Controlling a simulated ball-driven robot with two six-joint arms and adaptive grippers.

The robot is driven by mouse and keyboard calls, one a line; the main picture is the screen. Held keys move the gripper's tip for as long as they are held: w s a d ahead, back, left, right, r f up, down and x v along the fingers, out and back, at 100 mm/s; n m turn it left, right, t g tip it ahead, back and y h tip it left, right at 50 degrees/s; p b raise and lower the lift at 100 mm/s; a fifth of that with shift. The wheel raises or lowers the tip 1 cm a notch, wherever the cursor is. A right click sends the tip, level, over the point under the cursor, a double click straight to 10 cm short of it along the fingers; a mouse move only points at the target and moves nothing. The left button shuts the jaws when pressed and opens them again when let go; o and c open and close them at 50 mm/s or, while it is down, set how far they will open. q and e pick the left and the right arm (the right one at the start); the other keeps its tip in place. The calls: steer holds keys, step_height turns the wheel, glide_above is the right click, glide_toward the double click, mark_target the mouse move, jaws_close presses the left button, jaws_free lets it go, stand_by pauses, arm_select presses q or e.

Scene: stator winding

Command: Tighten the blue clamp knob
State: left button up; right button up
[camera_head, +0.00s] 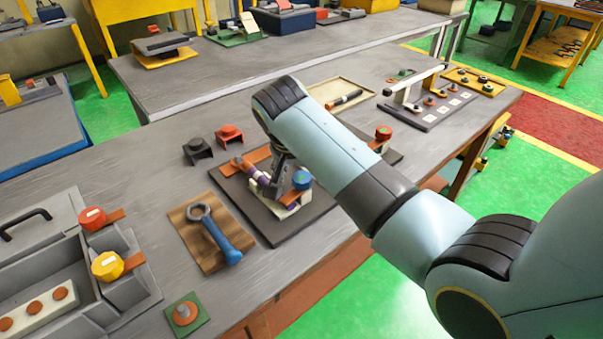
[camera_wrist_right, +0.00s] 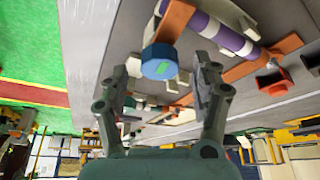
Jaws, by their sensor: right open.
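The blue clamp knob (camera_head: 302,179) sits at the right end of a pale clamp block on the dark fixture board (camera_head: 270,225). In the right wrist view the blue faceted knob (camera_wrist_right: 159,62) lies ahead of my right gripper (camera_wrist_right: 162,80), between the lines of its two fingers. The fingers are apart and nothing is held. In the head view my right gripper (camera_head: 278,181) reaches down over the fixture, just left of the knob; its fingertips are partly hidden. A purple-and-white banded cylinder (camera_head: 255,172) lies beside it. My left gripper is not in view.
A blue-handled ring tool (camera_head: 222,238) lies on a wooden board left of the fixture. A red knob (camera_head: 383,132) stands behind my right arm. A grey bin (camera_head: 75,265) with red and yellow capped parts is at left. The table's front edge is close to the fixture.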

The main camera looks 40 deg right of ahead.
steer(key=shift+w+d+f, duration=0.15)
steer(key=shift+f, duration=0.4)
steer(key=c, duration=1.2)
steer(key=shift+r+m+p, duration=0.1)
steer(key=shift+m+p, duration=0.3)
steer(key=shift+p, duration=0.15)
steer(key=o, duration=1.2)
